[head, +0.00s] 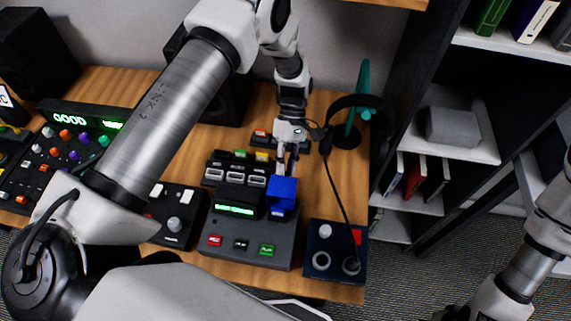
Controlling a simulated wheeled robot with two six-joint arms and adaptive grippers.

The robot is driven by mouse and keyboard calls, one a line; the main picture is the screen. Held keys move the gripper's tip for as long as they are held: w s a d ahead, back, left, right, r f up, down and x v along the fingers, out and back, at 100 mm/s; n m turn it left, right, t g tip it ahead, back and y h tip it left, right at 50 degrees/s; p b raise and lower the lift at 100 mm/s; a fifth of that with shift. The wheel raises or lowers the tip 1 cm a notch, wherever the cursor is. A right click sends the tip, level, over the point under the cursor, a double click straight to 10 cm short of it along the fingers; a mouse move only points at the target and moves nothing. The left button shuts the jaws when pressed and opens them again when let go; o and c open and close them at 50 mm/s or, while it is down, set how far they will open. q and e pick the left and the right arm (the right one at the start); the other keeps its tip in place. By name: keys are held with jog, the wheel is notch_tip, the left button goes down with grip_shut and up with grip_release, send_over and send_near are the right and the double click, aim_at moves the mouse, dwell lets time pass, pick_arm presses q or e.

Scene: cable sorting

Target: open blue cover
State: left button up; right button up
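The blue cover (282,192) is a small box-like cap on the right side of a dark control box (248,243) with a green-lit display. It looks closed from here, but what lies under it is hidden. My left gripper (287,167) points down just above and behind the cover's top edge. Its fingers look close together and seem to touch or nearly touch the cover; I cannot tell which, nor how wide they are open. My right gripper is out of the picture; only part of my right arm shows at the lower right.
A dark blue panel (335,262) with knobs and a red button stands to the right. A headset hangs on a teal stand (354,110) behind it, its cable running down to the panel. A shelf (450,135) stands at right.

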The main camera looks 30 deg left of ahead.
pick_arm(q)
jog(key=o, duration=0.3)
jog(key=shift+s+d+f, duration=0.1)
jog(key=shift+s+f, duration=0.1)
jog(key=shift+f, duration=0.05)
jog(key=shift+d+r, duration=0.1)
jog(key=shift+r, duration=0.1)
